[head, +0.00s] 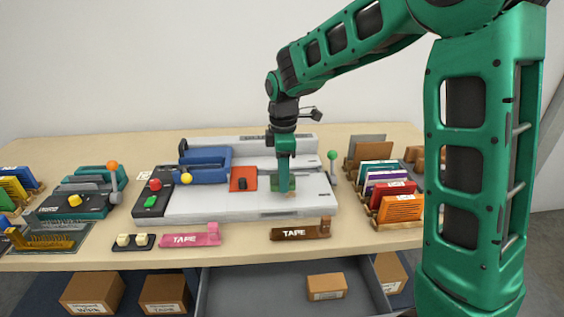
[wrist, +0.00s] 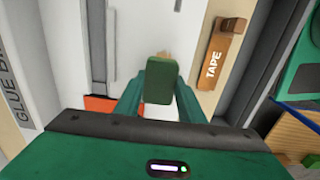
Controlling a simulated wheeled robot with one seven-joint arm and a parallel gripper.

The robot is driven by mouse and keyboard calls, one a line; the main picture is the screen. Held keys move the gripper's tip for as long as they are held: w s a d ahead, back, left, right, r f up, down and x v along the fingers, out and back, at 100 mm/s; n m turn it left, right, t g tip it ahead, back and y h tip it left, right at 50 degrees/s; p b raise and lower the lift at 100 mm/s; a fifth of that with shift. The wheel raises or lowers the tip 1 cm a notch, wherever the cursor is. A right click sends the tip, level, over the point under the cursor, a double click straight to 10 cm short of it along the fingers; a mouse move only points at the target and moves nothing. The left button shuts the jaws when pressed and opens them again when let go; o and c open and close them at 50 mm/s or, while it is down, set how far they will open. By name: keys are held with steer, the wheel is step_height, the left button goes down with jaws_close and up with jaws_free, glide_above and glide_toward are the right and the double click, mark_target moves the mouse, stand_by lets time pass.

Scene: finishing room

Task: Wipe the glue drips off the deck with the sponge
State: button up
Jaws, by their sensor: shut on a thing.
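My gripper (head: 284,178) is shut on a green sponge (wrist: 162,82), held low over the right part of the pale grey deck (head: 225,203). A tan edge shows at the sponge's far end. The sponge also shows in the head view, partly covered by the fingers. I cannot tell whether it touches the deck. I make out no glue drips on the pale deck; the gripper and sponge hide the patch beneath them.
A blue clamp-like part (head: 207,172) and an orange-red square (head: 243,178) sit left of my gripper. A green-knobbed lever (head: 332,165) stands close right. Pink (head: 190,237) and brown (head: 300,230) tape holders lie in front. A drawer (head: 255,292) is open below.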

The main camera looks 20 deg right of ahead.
mark_target(293, 178)
step_height(293, 178, down, 3)
steer(key=shift+s, duration=0.1)
steer(key=shift+d+r, duration=0.1)
steer(key=shift+d, duration=0.15)
steer(key=shift+c, duration=0.4)
steer(key=shift+s+d, duration=0.15)
steer(key=shift+d, duration=0.25)
steer(key=shift+s+d, duration=0.2)
steer(key=shift+d, duration=1.1)
steer(key=shift+a, duration=0.1)
steer(key=shift+w+a, duration=0.15)
steer(key=shift+a, duration=0.4)
steer(key=shift+a+f, duration=0.25)
steer(key=shift+w+a+r, duration=0.1)
steer(key=shift+a+r, duration=0.05)
steer(key=shift+a, duration=0.2)
steer(key=shift+w+a, duration=0.1)
steer(key=shift+a, duration=0.7)
steer(key=shift+w+r, duration=0.1)
steer(key=shift+r, duration=0.15)
step_height(293, 178, up, 6)
steer(key=shift+r, duration=0.1)
steer(key=shift+d+r, duration=0.1)
steer(key=shift+r, duration=0.5)
